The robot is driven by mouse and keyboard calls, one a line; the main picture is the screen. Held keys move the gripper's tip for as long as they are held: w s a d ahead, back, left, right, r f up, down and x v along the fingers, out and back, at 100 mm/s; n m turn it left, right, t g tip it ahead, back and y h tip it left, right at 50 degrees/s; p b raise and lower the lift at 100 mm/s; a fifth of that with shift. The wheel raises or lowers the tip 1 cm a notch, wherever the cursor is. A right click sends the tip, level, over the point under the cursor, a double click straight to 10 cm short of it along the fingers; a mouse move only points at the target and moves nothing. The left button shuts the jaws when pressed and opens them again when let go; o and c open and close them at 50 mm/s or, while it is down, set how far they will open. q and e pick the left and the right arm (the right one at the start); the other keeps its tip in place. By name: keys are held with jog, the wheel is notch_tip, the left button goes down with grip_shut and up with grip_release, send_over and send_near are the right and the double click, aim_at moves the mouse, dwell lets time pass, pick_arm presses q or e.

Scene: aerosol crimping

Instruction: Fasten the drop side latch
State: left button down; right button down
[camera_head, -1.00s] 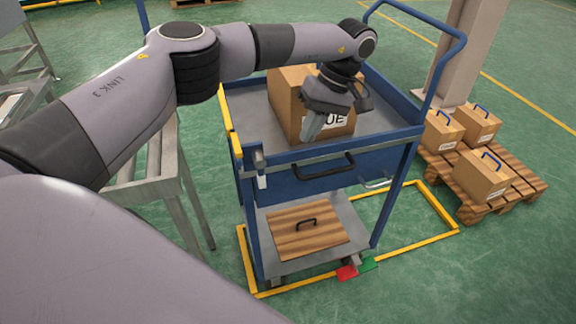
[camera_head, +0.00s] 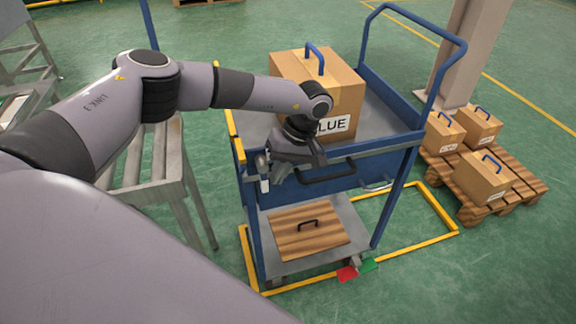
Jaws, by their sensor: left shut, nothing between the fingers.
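The blue drop side (camera_head: 345,178) forms the front of the cart's upper deck and stands upright, with a black handle (camera_head: 325,172) on it. A small pale latch lever (camera_head: 264,184) hangs at the drop side's left front corner. My left gripper (camera_head: 272,178) is shut and empty, pointing down right at this corner. It covers part of the latch, and I cannot tell whether it touches it. A bent grey metal piece (camera_head: 377,187) sits near the drop side's right end. My right gripper is not in view.
A carton (camera_head: 345,92) labelled "BLUE" stands on the upper deck behind my gripper. A wooden lid-like board (camera_head: 309,240) lies on the lower shelf. A pallet (camera_head: 520,196) with cartons is at right, a metal roller stand (camera_head: 170,165) at left.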

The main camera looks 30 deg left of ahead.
pick_arm(q)
jog(key=shift+s+a, duration=0.1)
jog(key=shift+s, duration=0.05)
jog(key=shift+s+a+f+g+y+b, duration=0.3)
jog(key=shift+s+f+g+y+b, duration=0.1)
jog(key=shift+g+y+b, duration=0.2)
jog(key=shift+w+d, duration=0.1)
dwell(0.4)
